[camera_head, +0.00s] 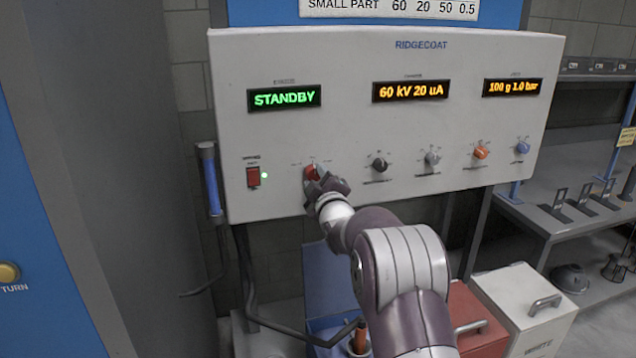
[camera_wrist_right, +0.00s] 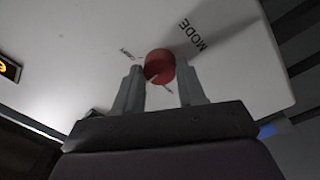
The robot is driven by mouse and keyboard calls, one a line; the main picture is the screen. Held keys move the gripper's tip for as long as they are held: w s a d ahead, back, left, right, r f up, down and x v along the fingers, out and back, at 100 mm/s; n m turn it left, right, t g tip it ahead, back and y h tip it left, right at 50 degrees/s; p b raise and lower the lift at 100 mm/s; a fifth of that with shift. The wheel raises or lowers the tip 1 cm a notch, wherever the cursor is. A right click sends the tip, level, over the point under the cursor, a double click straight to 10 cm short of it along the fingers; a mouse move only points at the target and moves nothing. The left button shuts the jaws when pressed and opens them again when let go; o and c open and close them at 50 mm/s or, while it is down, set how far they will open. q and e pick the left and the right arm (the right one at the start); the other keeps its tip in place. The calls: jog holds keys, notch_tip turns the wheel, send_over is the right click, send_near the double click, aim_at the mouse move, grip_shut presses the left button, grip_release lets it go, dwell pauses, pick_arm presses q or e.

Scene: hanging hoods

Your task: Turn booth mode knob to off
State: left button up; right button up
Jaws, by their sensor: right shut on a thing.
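The booth mode knob (camera_head: 311,173) is a red knob at the left of the lower row on a white control panel (camera_head: 350,130). In the right wrist view the red knob (camera_wrist_right: 160,66) sits between my two fingers, beside the printed word MODE. My right gripper (camera_head: 318,180) is at the panel and shut on the knob; it also shows in the right wrist view (camera_wrist_right: 160,90). The gripper partly hides the knob and its markings in the head view. The left display (camera_head: 284,97) reads STANDBY in green. My left gripper is not in view.
Right of the red knob are a black knob (camera_head: 379,163), a grey knob (camera_head: 432,157), an orange knob (camera_head: 481,152) and a blue knob (camera_head: 523,147). Bins (camera_head: 525,310) stand below the panel.

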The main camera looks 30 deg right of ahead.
jog(key=o, duration=1)
jog(key=shift+o, duration=0.2)
jog(key=shift+s+a+r, duration=0.1)
jog(key=shift+a, duration=0.05)
jog(key=b+v, duration=0.4)
jog(key=v, duration=0.8)
jog(key=shift+s+a, duration=0.15)
jog(key=shift+s, duration=0.15)
